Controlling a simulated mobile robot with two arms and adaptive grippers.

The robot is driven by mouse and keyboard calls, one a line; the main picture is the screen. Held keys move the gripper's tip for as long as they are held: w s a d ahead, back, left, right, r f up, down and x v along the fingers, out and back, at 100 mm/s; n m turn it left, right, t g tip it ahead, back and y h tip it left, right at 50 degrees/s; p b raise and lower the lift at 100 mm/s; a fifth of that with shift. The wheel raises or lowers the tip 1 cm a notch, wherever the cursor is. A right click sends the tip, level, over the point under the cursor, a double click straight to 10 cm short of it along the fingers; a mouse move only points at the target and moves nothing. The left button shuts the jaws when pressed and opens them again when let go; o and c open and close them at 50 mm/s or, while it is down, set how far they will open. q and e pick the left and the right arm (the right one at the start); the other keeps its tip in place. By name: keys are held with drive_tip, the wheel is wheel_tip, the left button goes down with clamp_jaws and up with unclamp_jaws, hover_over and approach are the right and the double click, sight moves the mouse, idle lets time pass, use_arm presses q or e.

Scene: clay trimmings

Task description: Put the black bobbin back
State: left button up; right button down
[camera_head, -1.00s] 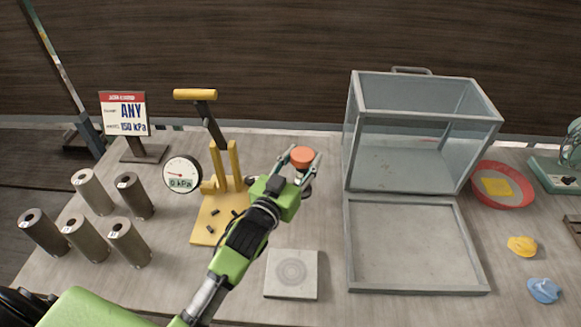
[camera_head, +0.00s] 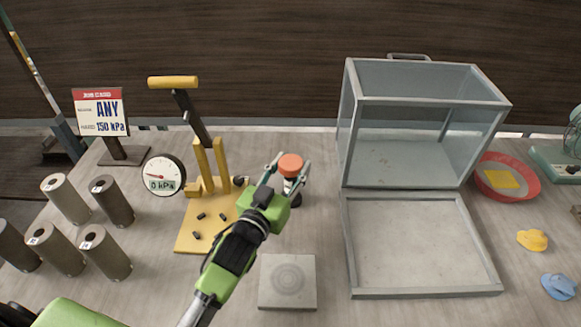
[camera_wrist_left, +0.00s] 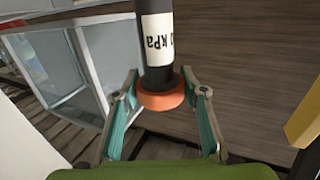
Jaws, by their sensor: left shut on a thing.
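A black cylinder with an orange cap and a white band (camera_head: 292,186) stands upright between the yellow press and the glass box. It is the only thing here that could be the black bobbin. My left gripper (camera_head: 288,170) is shut on it near the orange cap. In the left wrist view the orange cap (camera_wrist_left: 162,96) sits between the teal fingers, and the white label reads "kPa" upside down. Whether its lower end touches the table is unclear. My right gripper is out of view.
A yellow press (camera_head: 205,165) with a 0 kPa gauge (camera_head: 164,176) stands left, small black pegs on its base. Several grey cylinders (camera_head: 67,200) stand further left. A glass box (camera_head: 420,125) and grey tray (camera_head: 420,290) are right. A square slab (camera_head: 288,300) lies in front.

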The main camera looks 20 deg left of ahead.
use_arm(q)
drive_tip(key=shift+f, duration=0.15)
drive_tip(key=o, duration=1.3)
drive_tip(key=shift+o, duration=0.3)
drive_tip(key=shift+r, duration=0.25)
drive_tip(key=s+a+b, duration=0.1)
drive_tip(key=s, duration=1.1)
drive_tip(key=shift+a+b, duration=0.2)
drive_tip(key=shift+b, duration=0.2)
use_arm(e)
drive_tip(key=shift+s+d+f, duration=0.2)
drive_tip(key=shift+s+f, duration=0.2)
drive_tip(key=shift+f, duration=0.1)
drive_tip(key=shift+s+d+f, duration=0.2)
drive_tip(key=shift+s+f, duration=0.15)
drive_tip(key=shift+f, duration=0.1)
use_arm(q)
drive_tip(key=shift+f, duration=0.1)
